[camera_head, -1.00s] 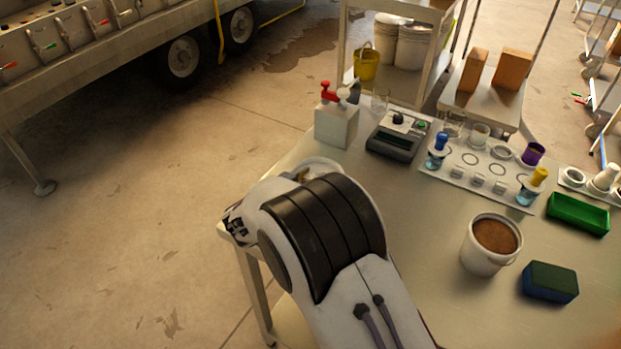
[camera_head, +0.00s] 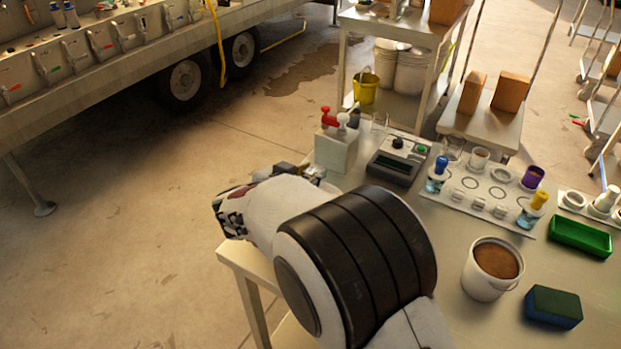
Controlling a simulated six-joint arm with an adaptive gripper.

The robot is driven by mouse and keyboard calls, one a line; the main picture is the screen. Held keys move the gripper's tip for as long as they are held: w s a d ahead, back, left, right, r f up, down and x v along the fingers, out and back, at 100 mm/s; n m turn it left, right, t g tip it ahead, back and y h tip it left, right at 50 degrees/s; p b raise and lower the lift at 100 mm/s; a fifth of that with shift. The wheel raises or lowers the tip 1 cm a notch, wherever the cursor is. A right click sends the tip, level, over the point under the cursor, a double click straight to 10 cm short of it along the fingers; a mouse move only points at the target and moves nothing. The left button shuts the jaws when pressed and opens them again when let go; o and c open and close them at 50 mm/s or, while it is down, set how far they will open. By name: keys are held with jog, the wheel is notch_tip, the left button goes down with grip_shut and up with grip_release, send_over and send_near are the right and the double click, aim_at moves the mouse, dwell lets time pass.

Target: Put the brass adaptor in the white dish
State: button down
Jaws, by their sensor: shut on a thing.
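My gripper (camera_head: 301,173) shows only in part at the table's back left corner, beyond my white and black arm. It is shut on the brass adaptor, which my arm and the gripper's own body hide almost wholly. The white dish cannot be made out; my arm covers that corner of the table.
A white box with red and white knobs (camera_head: 336,150) stands just right of my gripper, with a dark meter (camera_head: 394,169) beside it. A white bucket of brown stuff (camera_head: 492,270), a sponge (camera_head: 553,307) and a green tray (camera_head: 580,237) stand right.

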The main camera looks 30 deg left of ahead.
dwell(0.8)
jog(key=w+d+r, duration=0.2)
jog(key=w+d, duration=0.3)
jog(key=d, duration=0.4)
jog(key=w+d+r, duration=0.1)
jog(key=w+d, duration=0.4)
jog(key=d, duration=0.4)
jog(key=w+d+r, duration=0.2)
jog(key=w+d, duration=0.4)
jog(key=d, duration=0.3)
jog(key=s+d+f, duration=0.2)
jog(key=s+d, duration=0.1)
jog(key=d, duration=0.9)
jog(key=s+d+f, duration=0.1)
jog(key=s+d, duration=0.2)
jog(key=d, duration=0.9)
jog(key=shift+s+d+f, duration=0.25)
jog(key=shift+d+f, duration=0.15)
jog(key=shift+a, duration=0.1)
